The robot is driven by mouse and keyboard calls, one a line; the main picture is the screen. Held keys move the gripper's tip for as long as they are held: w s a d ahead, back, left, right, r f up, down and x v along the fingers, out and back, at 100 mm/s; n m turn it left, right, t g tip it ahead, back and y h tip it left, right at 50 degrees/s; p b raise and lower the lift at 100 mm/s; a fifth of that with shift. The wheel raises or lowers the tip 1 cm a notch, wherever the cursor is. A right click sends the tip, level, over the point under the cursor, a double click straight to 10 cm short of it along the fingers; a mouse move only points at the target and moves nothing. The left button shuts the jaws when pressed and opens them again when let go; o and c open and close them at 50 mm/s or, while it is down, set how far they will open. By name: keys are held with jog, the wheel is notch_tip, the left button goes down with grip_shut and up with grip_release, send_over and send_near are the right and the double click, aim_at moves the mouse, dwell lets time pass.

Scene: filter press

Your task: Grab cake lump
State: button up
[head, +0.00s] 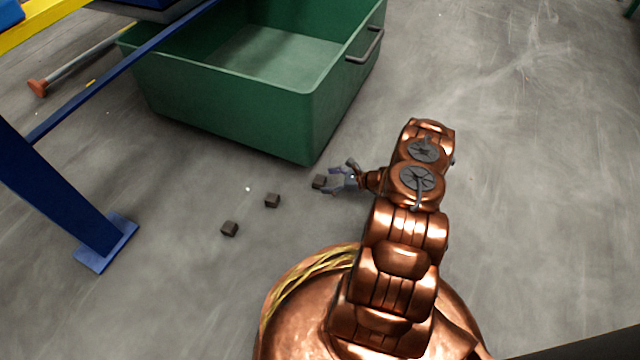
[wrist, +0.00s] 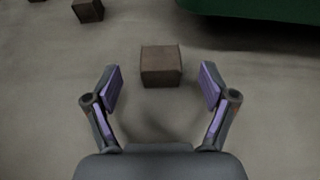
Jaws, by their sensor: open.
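Three dark brown cake lumps lie on the grey floor in the head view. The nearest cake lump to my gripper (head: 319,182) also shows in the wrist view (wrist: 161,67), centred just ahead of and between the fingertips. A second lump (head: 272,200) lies to its left and shows at the upper left of the wrist view (wrist: 88,10). A third lump (head: 229,229) lies farther left. My gripper (head: 328,181) is open and empty, with its two fingers (wrist: 161,88) spread wider than the lump. Neither finger visibly touches it.
A green bin (head: 235,112) with a grey handle stands just behind the lumps; its edge shows at the wrist view's upper right (wrist: 255,8). A blue post with a foot plate (head: 106,243) stands at left. Open floor lies to the right.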

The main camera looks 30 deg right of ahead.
aim_at(324, 181)
jog(key=b+x, duration=0.1)
jog(key=x, duration=0.2)
jog(key=shift+a+f+b, duration=0.1)
jog(key=shift+b, duration=0.3)
jog(key=shift+w+a, duration=0.25)
jog(key=shift+w, duration=0.2)
jog(key=c, duration=1.3)
